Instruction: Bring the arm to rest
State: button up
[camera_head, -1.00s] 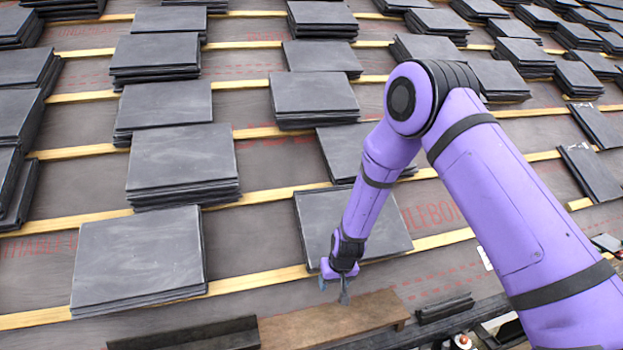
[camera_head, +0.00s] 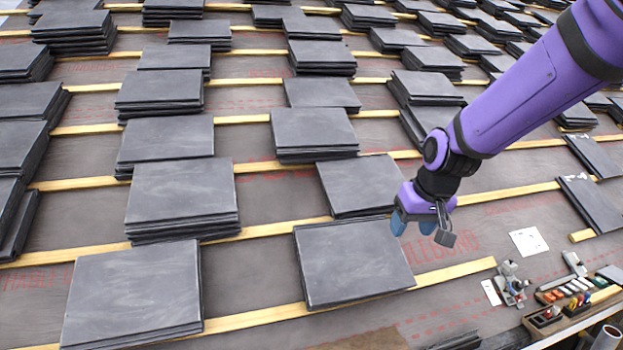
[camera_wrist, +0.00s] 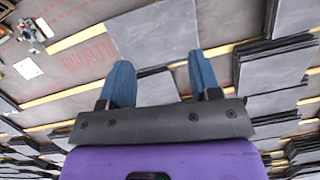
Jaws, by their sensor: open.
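My purple arm reaches in from the upper right in the head view. My gripper (camera_head: 413,222) hangs above the roof, just right of a slate stack (camera_head: 350,262) near the front. In the wrist view my gripper (camera_wrist: 162,85) shows two blue fingers spread apart with nothing between them. A slate (camera_wrist: 157,35) lies on the roof beyond the fingers in that view. The gripper appears clear of the slates.
Several slate stacks (camera_head: 182,193) lie in rows along wooden battens (camera_head: 275,228). At the lower right are a tool (camera_head: 511,284), a white sheet (camera_head: 528,241) and a tray of small coloured items (camera_head: 570,302). Bare underlay shows right of the gripper.

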jog(key=s+d+r, duration=0.3)
jog(key=s, duration=0.5)
jog(key=s+d+r+m+t+h, duration=0.1)
jog(key=s+d+r, duration=0.3)
jog(key=s, duration=0.5)
jog(key=s+d+r, duration=0.3)
jog(key=s, duration=0.5)
jog(key=shift+s+d+r+m+h, duration=0.2)
jog(key=shift+r+m+h, duration=0.1)
jog(key=shift+r+m, duration=0.1)
